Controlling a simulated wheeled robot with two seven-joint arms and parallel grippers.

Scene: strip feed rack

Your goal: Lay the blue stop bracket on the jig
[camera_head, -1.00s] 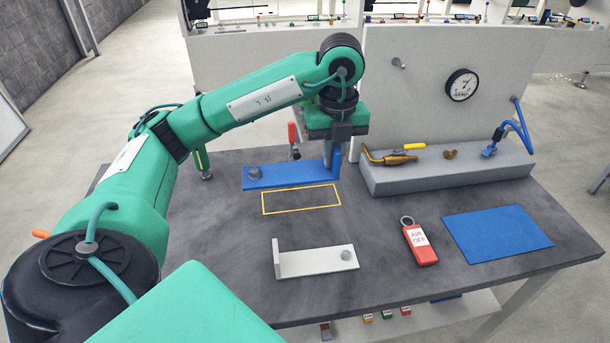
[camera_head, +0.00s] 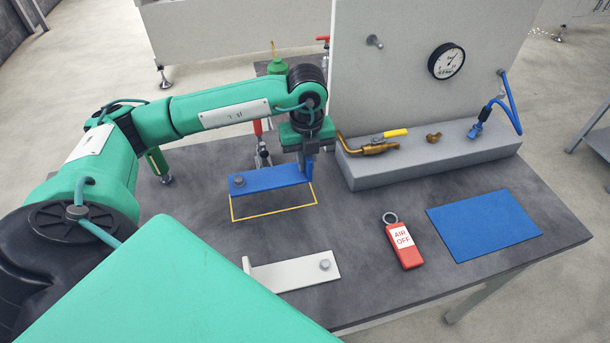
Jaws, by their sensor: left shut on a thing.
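The blue stop bracket (camera_head: 268,180) is a flat bar with a round grey knob near its left end and an upright plate at its right end. My left gripper (camera_head: 308,160) points down and is shut on that upright plate. In the picture the bracket covers the back part of a yellow outlined rectangle (camera_head: 274,208) on the dark table. I cannot tell whether the bracket touches the surface or hangs just above it. No separate jig is clearly recognisable. My right gripper is not in view.
A pale grey bracket (camera_head: 296,270) lies in front on the dark table (camera_head: 370,292). A red-handled clamp (camera_head: 260,145) stands behind the bracket. A grey ledge (camera_head: 420,163) carries brass fittings.

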